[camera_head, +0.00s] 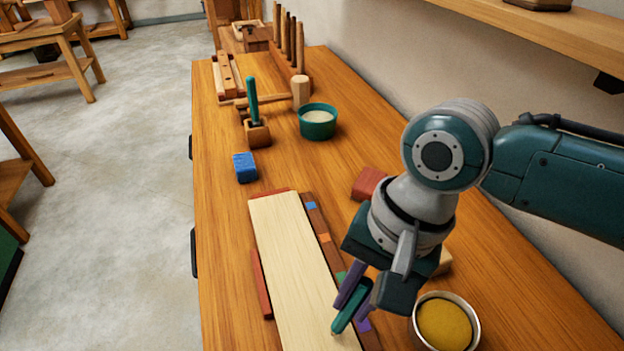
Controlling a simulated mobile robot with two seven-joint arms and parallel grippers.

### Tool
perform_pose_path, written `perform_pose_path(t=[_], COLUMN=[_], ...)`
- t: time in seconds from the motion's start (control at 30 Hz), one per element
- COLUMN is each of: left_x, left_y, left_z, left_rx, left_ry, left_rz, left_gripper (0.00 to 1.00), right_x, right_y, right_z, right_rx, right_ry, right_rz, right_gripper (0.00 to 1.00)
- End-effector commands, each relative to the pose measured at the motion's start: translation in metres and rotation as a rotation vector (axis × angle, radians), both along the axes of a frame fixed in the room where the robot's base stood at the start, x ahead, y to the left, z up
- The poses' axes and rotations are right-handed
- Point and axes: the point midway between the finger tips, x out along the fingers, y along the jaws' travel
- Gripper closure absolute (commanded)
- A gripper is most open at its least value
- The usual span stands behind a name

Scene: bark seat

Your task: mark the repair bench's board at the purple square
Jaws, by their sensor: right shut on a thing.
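The pale wooden board (287,243) lies lengthwise on the repair bench (228,240). A brown strip (317,222) along its right side carries a blue square (311,205), an orange square (324,238), a green square (341,277) and the purple square (364,325) nearest me, partly hidden by my gripper. My right gripper (357,298) is shut on a teal marking tool (350,306), held tilted. Its tip points down over the board's near part, left of the purple square; I cannot tell whether it touches. My left gripper is not in view.
A bowl of yellow stuff (446,322) stands close right of my gripper. A red block (369,183), blue block (245,167), teal bowl (318,121), mallet (300,92) and a teal-handled tool in a wooden holder (257,132) stand farther back. A shelf (540,25) overhangs at upper right.

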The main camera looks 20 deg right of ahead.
Motion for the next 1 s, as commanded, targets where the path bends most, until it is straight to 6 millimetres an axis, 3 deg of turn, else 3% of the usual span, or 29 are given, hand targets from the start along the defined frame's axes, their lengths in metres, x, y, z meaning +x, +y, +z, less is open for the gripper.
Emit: perform_pose_path(t=[0.57, 1.0], left_x=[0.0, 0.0], left_y=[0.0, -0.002], left_z=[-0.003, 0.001], left_rx=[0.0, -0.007], left_ry=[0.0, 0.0], left_rz=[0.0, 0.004], left_gripper=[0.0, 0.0], right_x=[0.0, -0.001], right_y=[0.001, 0.015], right_z=[-0.006, -0.006], right_rx=[0.001, 0.001], right_ry=[0.001, 0.001], right_rz=[0.0, 0.0], right_gripper=[1.0, 1.0])
